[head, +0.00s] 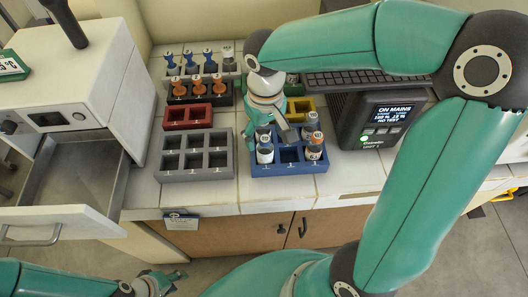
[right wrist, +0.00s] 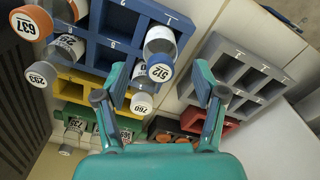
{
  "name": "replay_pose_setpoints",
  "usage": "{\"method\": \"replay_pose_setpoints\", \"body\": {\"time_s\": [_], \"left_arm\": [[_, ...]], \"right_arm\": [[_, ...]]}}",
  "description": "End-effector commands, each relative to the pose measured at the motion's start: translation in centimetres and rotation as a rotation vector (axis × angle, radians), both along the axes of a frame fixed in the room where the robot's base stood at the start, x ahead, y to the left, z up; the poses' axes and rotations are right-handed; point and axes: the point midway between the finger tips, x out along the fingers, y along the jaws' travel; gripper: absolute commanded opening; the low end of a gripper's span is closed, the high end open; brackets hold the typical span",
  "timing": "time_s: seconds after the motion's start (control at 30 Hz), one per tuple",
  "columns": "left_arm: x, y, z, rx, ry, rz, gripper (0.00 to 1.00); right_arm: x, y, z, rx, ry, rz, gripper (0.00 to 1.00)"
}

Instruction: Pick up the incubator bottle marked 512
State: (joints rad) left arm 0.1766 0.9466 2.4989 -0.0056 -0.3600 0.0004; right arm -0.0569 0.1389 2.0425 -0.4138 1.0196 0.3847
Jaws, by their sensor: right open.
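Bottle 512 (right wrist: 160,68), with a blue-ringed cap, stands in a corner slot of the blue rack (right wrist: 130,22) in the right wrist view. In the head view a bottle that appears to be it (head: 265,154) stands in the front left slot of the blue rack (head: 290,168). My right gripper (head: 275,128) is over the rack's left side. In the right wrist view my right gripper (right wrist: 158,82) is open, its fingertips apart on either side of the 512 cap in the picture, with nothing held. My left gripper (head: 162,282) is low at the bottom left, away from the racks; its jaws are unclear.
Bottle 760 (right wrist: 142,101) is close behind 512; bottle 637 (right wrist: 30,24) has an orange cap. An empty grey rack (head: 193,172) stands left of the blue one. A black display unit (head: 385,125) stands right. A white cabinet's open drawer (head: 72,172) juts out left.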

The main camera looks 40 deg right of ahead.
Motion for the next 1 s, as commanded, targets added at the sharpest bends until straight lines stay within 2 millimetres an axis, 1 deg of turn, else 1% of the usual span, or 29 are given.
{"method": "replay_pose_setpoints", "body": {"time_s": [0.2,0.3,0.4,0.6,0.63,0.97,1.0], "left_arm": [[0.0,0.0,0.7,0.0,0.0,0.0,0.4],[0.0,0.0,0.7,0.0,0.0,0.0,0.4],[0.0,0.0,0.7,0.0,0.0,0.0,0.4],[0.0,0.0,0.7,0.0,0.0,0.0,0.4],[0.0,0.0,0.7,0.0,0.0,0.0,0.4],[0.0,0.0,0.7,0.0,0.0,0.0,0.4],[0.0,0.0,0.7,0.0,0.0,0.0,0.4]], "right_arm": [[-0.2,0.0,-2.9,0.0,0.008,0.001,0.7],[-0.1,0.1,-4.1,-0.001,0.005,0.002,0.7],[-0.1,0.1,-4.7,0.0,0.002,0.002,0.7],[-0.1,0.1,-4.8,0.0,0.001,0.001,0.7],[-0.1,0.1,-4.8,0.0,0.001,0.001,0.68],[0.0,0.1,-4.8,0.0,0.001,0.001,0.13],[0.0,0.1,-4.8,0.0,0.001,0.001,0.07]]}}
